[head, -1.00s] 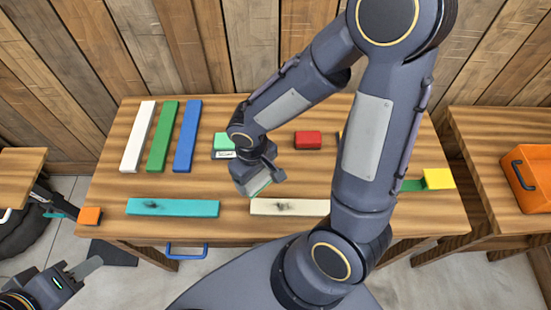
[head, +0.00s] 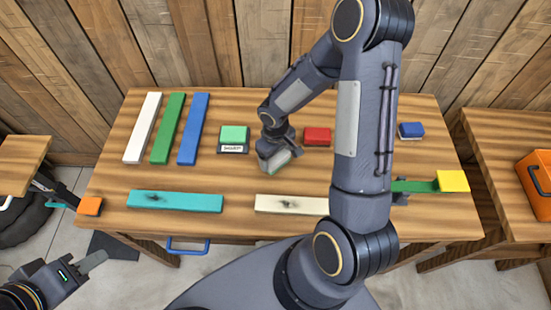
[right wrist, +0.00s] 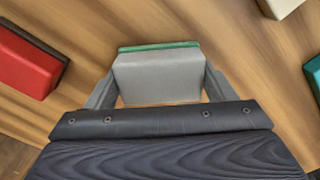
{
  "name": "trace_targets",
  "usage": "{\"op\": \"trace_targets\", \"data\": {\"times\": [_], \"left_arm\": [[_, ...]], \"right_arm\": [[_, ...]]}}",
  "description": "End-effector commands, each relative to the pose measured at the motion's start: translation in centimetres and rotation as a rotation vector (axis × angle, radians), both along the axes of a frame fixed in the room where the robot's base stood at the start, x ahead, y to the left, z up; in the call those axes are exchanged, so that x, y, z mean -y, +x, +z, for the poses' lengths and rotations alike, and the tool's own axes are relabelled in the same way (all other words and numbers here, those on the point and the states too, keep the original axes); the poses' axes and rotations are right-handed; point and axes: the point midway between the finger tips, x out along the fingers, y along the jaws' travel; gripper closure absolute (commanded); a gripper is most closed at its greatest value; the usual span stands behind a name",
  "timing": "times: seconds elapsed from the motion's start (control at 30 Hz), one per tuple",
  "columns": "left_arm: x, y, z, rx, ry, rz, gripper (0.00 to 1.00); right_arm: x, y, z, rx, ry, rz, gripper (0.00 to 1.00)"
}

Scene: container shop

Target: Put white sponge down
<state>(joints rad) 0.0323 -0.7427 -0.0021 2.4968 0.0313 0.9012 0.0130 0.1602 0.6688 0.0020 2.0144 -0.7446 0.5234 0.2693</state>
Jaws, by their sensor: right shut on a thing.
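The white sponge (head: 280,161), pale grey-white with a thin green layer, is between the fingers of my right gripper (head: 277,157) over the middle of the table. In the right wrist view the sponge (right wrist: 158,76) fills the space between the fingers of the gripper (right wrist: 158,88), with its green layer on the far side. I cannot tell whether the sponge touches the wood. My left gripper (head: 93,262) is off the table at the lower left, away from the sponge; its finger opening is unclear.
On the table (head: 110,180) a green-topped block (head: 234,134) stands left of the sponge and a red one (head: 317,136) right. White, green and blue bars lie at back left; a teal bar (head: 175,202) and a cream bar (head: 290,204) lie in front. A blue block (head: 411,130) stands at right.

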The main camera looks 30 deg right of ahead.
Motion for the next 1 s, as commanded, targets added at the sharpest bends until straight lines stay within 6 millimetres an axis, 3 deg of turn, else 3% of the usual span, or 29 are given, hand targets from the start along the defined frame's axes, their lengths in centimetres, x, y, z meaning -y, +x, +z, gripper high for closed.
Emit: {"op": "trace_targets", "data": {"times": [0.03, 0.4, 0.43, 0.6, 1.0], "left_arm": [[0.0, 0.0, -0.6, 0.0, 0.0, 0.0, 0.64], [0.0, 0.0, -0.8, 0.001, 0.0, 0.0, 0.64], [0.0, 0.0, -0.8, 0.001, 0.0, 0.0, 0.64], [0.0, 0.0, -0.6, 0.001, 0.0, 0.0, 0.64], [0.0, 0.0, -0.2, 0.001, 0.0, 0.0, 0.64]], "right_arm": [[0.0, 0.0, -0.7, 0.001, -0.001, 0.0, 0.41], [0.0, 0.0, -0.8, 0.001, -0.001, -0.001, 0.41], [0.0, 0.0, -0.8, 0.001, -0.001, -0.001, 0.22], [0.0, 0.0, -0.7, 0.001, -0.001, -0.001, 0.01], [0.0, 0.1, 0.2, 0.004, -0.001, -0.002, 0.01]]}}
